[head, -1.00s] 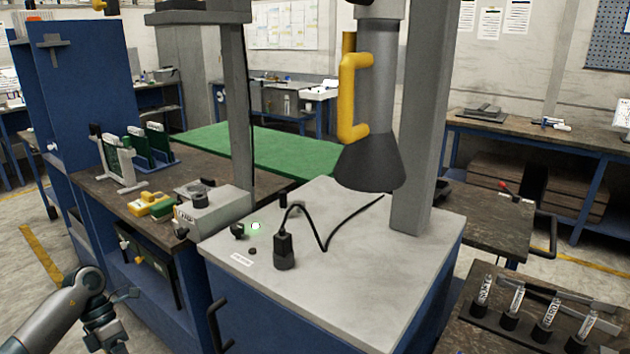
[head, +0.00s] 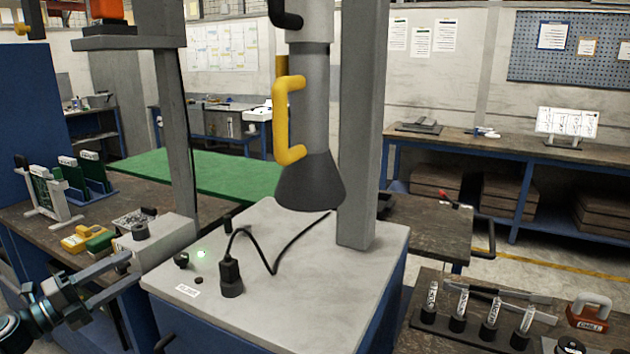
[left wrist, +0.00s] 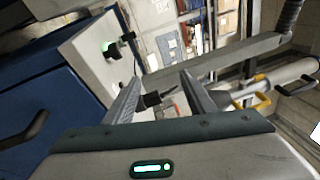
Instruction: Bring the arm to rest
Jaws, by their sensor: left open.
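A hanging grey arm tube (head: 309,110) ends in a dark cone-shaped hood (head: 310,184) above the pale cabinet top (head: 320,265). A yellow C-shaped handle (head: 282,120) is fixed on the tube's left side. My left gripper (head: 130,271) is at the lower left, beside the cabinet's left edge, well apart from the handle. In the left wrist view its two fingers (left wrist: 160,92) are spread with nothing clearly held, and a yellow handle (left wrist: 262,88) shows beyond them to the right. My right gripper is not in view.
A grey post (head: 362,130) stands right behind the hood. A black block with a cable (head: 231,279) and a lit green button (head: 201,254) are on the cabinet top. Labelled tubes (head: 490,318) and a red padlock (head: 589,317) are at the lower right.

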